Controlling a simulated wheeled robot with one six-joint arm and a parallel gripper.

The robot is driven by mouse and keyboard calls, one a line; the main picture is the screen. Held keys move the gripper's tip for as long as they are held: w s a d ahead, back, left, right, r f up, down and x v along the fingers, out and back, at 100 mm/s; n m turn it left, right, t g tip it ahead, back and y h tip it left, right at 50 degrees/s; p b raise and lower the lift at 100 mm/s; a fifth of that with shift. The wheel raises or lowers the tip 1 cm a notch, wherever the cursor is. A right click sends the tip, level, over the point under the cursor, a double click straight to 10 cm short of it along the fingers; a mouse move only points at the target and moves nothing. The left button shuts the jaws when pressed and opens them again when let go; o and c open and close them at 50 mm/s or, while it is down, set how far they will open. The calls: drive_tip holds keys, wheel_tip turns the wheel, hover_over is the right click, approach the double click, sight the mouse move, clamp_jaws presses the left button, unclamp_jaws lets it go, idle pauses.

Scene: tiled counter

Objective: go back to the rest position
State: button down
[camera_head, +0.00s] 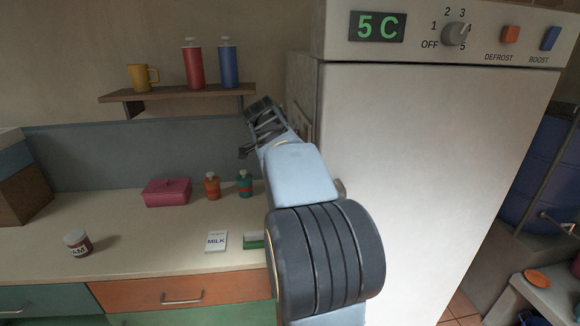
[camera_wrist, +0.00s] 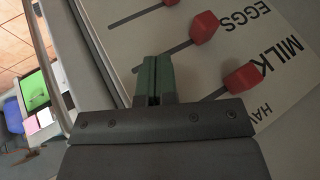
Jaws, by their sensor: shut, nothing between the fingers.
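My arm reaches up across the middle of the head view, and my gripper (camera_head: 265,120) is beside the left side of the white fridge (camera_head: 430,170). In the wrist view my gripper (camera_wrist: 153,80) has its green fingers shut together with nothing between them. Behind the fingers is a pale panel (camera_wrist: 130,40) with red sliders (camera_wrist: 205,27) and the words EGGS, MILK and a partly hidden third label. Whether the fingers touch the panel I cannot tell.
A shelf (camera_head: 180,93) above holds a yellow mug and two bottles. A stool stands right.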

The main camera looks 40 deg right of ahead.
drive_tip(key=w+a+v, duration=0.1)
drive_tip(key=v, duration=0.6)
drive_tip(key=s+a+f+n+t+y, duration=0.1)
drive_tip(key=a+f+n+y, duration=0.1)
drive_tip(key=a+f+n, duration=0.35)
drive_tip(key=a+f+n+y, duration=0.2)
drive_tip(key=a+f+n, duration=0.1)
drive_tip(key=f+n, duration=0.55)
drive_tip(key=s+a+f+n+y, duration=0.1)
drive_tip(key=s+a+f+n, duration=0.3)
drive_tip(key=a, duration=0.4)
drive_tip(key=s+a+f+n+y, duration=0.2)
drive_tip(key=s+a+f+n, duration=0.3)
drive_tip(key=s+a+n, duration=0.1)
drive_tip(key=shift+s+a+t, duration=0.3)
drive_tip(key=shift+s+a, duration=0.3)
drive_tip(key=shift+a, duration=0.3)
drive_tip(key=c, duration=1.9)
unclamp_jaws()
